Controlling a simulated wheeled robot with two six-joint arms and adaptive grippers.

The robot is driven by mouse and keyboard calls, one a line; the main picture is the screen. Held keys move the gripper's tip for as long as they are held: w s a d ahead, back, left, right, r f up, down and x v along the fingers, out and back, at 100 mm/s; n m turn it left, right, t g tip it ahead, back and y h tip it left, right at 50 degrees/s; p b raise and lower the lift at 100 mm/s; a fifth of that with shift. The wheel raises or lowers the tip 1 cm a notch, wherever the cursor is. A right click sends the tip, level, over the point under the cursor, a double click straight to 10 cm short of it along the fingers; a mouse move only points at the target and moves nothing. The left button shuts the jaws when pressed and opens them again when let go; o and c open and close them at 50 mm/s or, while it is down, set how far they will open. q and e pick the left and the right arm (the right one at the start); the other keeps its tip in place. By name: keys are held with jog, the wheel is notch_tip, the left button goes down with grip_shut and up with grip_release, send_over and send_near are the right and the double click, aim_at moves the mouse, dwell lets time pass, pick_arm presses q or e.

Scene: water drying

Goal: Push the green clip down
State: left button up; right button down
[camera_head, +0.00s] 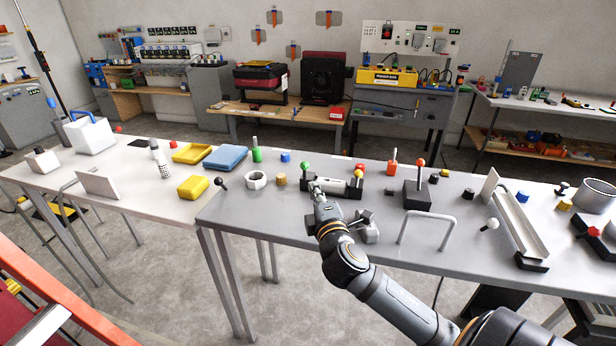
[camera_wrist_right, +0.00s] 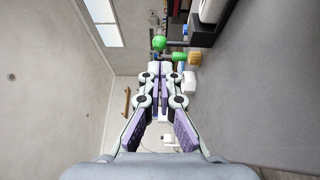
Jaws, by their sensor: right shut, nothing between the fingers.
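A round green knob (camera_head: 305,165), the green part on the fixture, stands at the left end of a small black and metal fixture (camera_head: 338,188) on the grey table. It also shows in the right wrist view (camera_wrist_right: 159,43), just beyond the fingertips. My right gripper (camera_head: 316,187) is shut and empty, close in front of the fixture's left end and lower in the picture than the green knob. Its closed fingers also show in the wrist view (camera_wrist_right: 160,72). I cannot tell whether they touch the fixture. My left gripper is not in view.
The fixture's right end has a yellow-green knob (camera_head: 358,173) and a red piece. A wooden cylinder (camera_head: 281,180) and a white ring (camera_head: 257,180) stand to the left. A black block with an orange-knobbed lever (camera_head: 417,193) and a white hoop (camera_head: 428,214) stand to the right.

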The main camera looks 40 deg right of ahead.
aim_at(305, 168)
jog(key=x, duration=0.7)
jog(key=shift+w+d, duration=0.1)
jog(key=shift+w, duration=0.25)
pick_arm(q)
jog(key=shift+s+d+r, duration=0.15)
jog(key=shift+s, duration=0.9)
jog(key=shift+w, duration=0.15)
